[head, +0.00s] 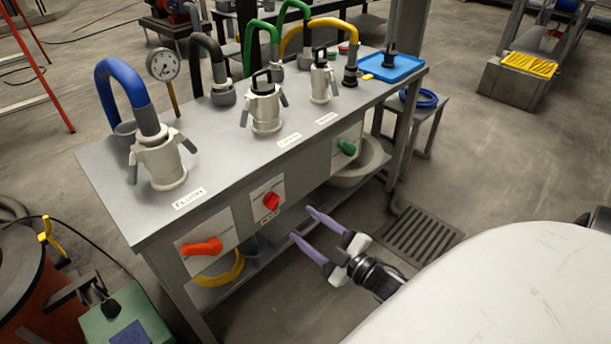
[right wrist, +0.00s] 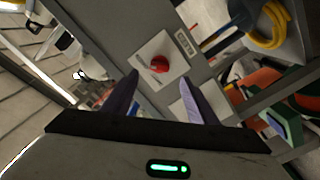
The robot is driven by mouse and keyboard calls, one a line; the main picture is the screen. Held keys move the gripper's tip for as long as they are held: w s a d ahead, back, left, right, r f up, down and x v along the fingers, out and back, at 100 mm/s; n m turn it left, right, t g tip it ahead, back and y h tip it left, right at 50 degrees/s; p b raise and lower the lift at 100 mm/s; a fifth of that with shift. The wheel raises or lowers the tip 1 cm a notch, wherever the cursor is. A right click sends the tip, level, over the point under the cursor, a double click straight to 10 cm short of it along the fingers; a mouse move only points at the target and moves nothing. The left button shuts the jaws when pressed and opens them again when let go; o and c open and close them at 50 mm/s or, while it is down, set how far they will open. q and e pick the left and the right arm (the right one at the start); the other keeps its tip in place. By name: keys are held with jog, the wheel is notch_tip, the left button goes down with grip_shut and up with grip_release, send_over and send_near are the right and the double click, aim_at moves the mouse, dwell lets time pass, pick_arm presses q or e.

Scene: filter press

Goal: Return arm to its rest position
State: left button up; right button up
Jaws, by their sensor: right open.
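My right gripper (head: 310,237) is open and empty in front of the bench's front panel, below the tabletop. Its two purple fingers point toward the panel, near the red knob (head: 271,201). In the right wrist view, the gripper (right wrist: 155,95) is spread with the red knob (right wrist: 160,64) showing beyond and between the fingers. I see a clear gap to the panel in the head view, though contact cannot be fully judged. My left gripper is not in view.
The grey bench (head: 225,150) carries several couplings with hoses, a gauge (head: 163,66) and a blue tray (head: 391,67). An orange handle (head: 202,246) and a green knob (head: 346,148) project from its front. A floor grate (head: 420,236) lies right of the gripper; floor there is open.

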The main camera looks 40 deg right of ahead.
dwell(0.3)
pick_arm(q)
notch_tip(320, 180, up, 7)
jog(key=p, duration=0.9)
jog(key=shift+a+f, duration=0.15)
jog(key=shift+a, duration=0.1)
pick_arm(e)
jog(key=s+a+m+g+y, duration=0.1)
jog(key=s+a+m+g, duration=0.6)
jog(key=s+a, duration=1)
jog(key=a+r+g, duration=0.1)
jog(key=a+g, duration=0.1)
jog(key=a, duration=0.2)
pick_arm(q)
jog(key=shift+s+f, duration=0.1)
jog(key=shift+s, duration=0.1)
pick_arm(e)
jog(key=shift+s, duration=0.1)
